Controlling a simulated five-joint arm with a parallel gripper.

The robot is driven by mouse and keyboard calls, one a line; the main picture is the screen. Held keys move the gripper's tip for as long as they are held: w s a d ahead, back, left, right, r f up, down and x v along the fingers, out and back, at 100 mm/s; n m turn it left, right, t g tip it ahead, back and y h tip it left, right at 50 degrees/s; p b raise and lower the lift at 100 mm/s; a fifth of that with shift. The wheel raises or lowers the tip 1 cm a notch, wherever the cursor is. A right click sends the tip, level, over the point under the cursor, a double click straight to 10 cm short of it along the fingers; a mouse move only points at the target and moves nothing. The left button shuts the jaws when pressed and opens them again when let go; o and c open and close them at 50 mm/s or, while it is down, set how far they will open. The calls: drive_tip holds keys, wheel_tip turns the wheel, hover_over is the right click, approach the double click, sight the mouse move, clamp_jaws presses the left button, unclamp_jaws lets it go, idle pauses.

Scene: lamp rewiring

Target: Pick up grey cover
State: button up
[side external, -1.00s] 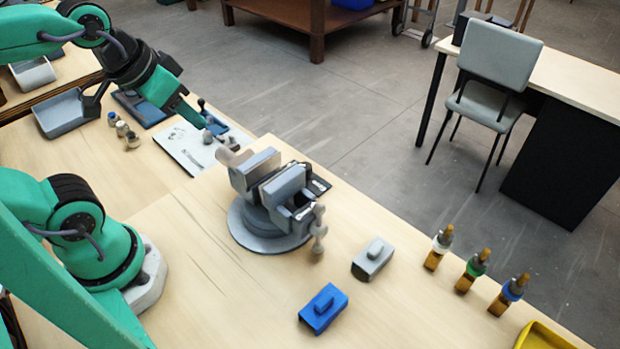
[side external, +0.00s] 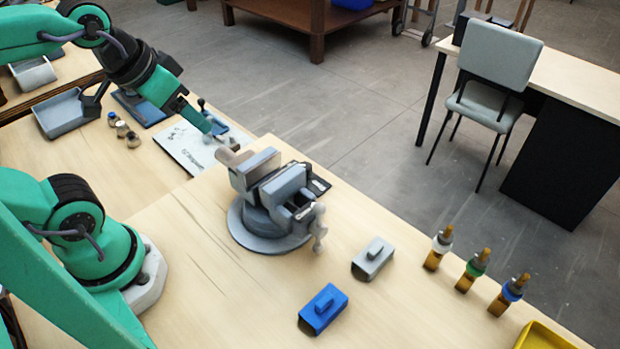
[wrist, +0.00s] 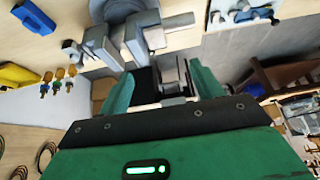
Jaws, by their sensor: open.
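The grey cover (side external: 373,258), a small block with a raised grip on top, lies on the light wooden table to the right of the vise in the side external view. My gripper (side external: 205,122) is far from it, in the air at the upper left over the white printed sheet. In the wrist view my gripper (wrist: 163,88) is open, with nothing between its green fingers. A grey shape beside the vise shows there, but I cannot tell whether it is the cover.
The grey vise (side external: 270,205) stands between my gripper and the cover. A blue cover (side external: 323,309) lies in front of the grey one. Several bulb-like parts (side external: 471,271) and a yellow tray (side external: 545,336) are at the right. Table space around the cover is clear.

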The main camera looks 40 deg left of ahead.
drive_tip(key=shift+w, duration=0.1)
drive_tip(key=w+d+f+g, duration=0.1)
drive_tip(key=w+d, duration=0.3)
drive_tip(key=w+d+f+g, duration=0.1)
drive_tip(key=w+d, duration=0.3)
drive_tip(key=d, duration=0.1)
drive_tip(key=w+d+f+g+h, duration=0.1)
drive_tip(key=w+d, duration=0.3)
drive_tip(key=d, duration=0.1)
drive_tip(key=shift+w+f, duration=0.1)
drive_tip(key=shift+f, duration=0.1)
drive_tip(key=w+d+f+g, duration=0.1)
drive_tip(key=w+d+f, duration=0.1)
drive_tip(key=d+f, duration=0.4)
drive_tip(key=g+y, duration=0.1)
drive_tip(key=g, duration=0.1)
hover_over(376, 248)
drive_tip(key=f, duration=0.6)
drive_tip(key=shift+w+a+f, duration=0.1)
drive_tip(key=shift+a+f, duration=0.15)
drive_tip(key=shift+a, duration=0.1)
drive_tip(key=shift+d+f, duration=0.35)
drive_tip(key=shift+f, duration=1.3)
drive_tip(key=shift+f, duration=0.1)
